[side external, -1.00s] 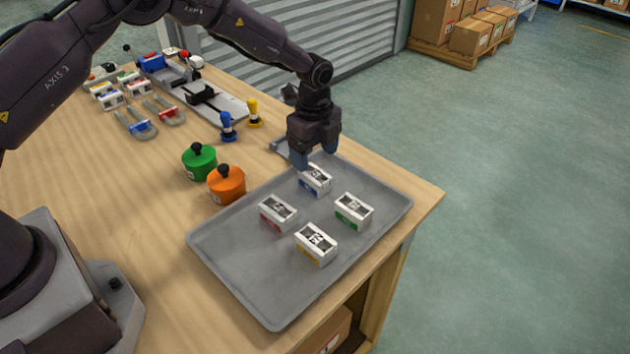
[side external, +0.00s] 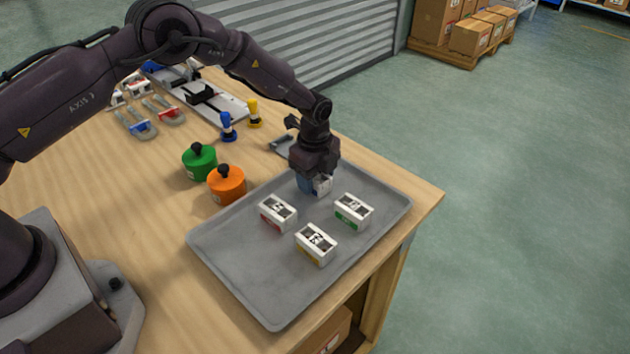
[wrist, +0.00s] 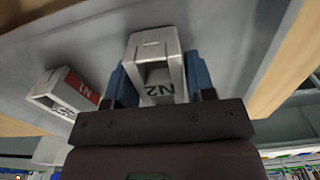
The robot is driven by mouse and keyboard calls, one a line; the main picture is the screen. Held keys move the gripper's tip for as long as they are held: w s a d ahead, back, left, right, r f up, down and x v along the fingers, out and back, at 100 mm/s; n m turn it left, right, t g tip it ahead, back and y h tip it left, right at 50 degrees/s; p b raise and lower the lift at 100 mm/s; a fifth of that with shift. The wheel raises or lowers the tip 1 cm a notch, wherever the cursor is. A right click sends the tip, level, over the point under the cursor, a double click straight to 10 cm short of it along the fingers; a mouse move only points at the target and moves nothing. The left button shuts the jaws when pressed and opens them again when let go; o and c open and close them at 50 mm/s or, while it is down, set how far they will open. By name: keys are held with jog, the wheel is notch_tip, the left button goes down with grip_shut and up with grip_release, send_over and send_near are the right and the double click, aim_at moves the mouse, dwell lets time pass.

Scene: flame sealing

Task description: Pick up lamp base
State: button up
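A white block with a dark opening and the marking N2 (wrist: 160,72) sits at the far part of the grey tray. It shows partly in the side external view (side external: 322,186), mostly hidden by my gripper. My gripper (side external: 312,186) is lowered over it, and in the wrist view my gripper's blue fingers (wrist: 160,84) stand on both sides of it. Any gap between fingers and block is too small to judge. No object is marked as a lamp base. An orange pot (side external: 227,186) and a green pot (side external: 199,163), both with black knobs, stand left of the tray.
The tray (side external: 262,292) also holds white blocks with red (side external: 277,213), green (side external: 353,211) and yellow (side external: 316,244) sides. Blue (side external: 228,127) and yellow (side external: 254,114) upright pieces and U-shaped clamps (side external: 135,123) lie farther back. The tray's near part is clear.

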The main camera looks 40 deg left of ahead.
jog(key=c, duration=0.5)
